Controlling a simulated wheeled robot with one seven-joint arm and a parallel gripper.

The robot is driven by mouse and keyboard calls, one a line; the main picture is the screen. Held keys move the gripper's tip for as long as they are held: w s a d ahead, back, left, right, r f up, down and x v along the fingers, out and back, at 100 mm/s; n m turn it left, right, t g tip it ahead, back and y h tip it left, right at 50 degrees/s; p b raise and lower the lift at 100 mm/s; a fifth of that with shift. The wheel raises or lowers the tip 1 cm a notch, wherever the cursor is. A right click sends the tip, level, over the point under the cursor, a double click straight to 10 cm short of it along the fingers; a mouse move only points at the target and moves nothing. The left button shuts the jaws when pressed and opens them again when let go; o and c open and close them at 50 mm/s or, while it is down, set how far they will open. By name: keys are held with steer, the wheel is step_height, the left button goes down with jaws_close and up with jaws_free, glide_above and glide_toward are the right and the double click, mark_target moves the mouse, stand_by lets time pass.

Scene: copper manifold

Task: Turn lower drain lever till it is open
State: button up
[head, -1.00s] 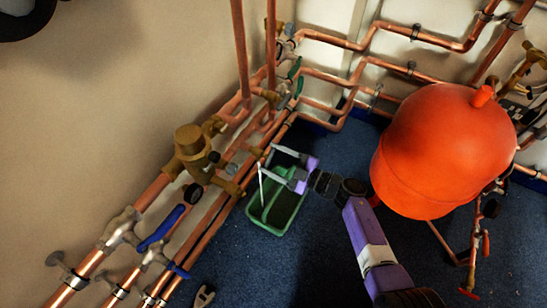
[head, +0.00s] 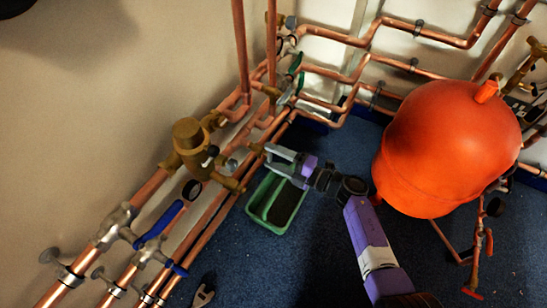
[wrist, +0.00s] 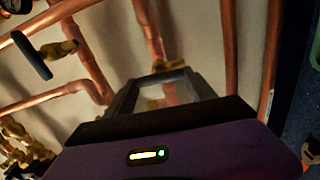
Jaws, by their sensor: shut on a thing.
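My gripper (head: 268,154) is at the lower pipe run along the left wall, in the head view, at a small brass fitting (head: 255,148). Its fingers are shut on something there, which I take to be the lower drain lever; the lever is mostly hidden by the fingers. In the wrist view, my gripper's grey fingertips (wrist: 165,78) come together, with a brass piece (wrist: 158,101) visible between the fingers. The lever's angle cannot be told.
A green tub (head: 263,204) stands on the blue floor below my gripper. A large orange vessel (head: 440,150) is on the right. A brass valve body (head: 188,140), blue levers (head: 160,220) and copper pipes line the wall. Pliers (head: 203,293) lie on the floor.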

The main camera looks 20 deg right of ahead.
steer(key=shift+s+f+n, duration=0.1)
steer(key=shift+n, duration=0.4)
steer(key=o, duration=1.4)
steer(key=shift+p+v, duration=1.2)
steer(key=shift+v, duration=2.75)
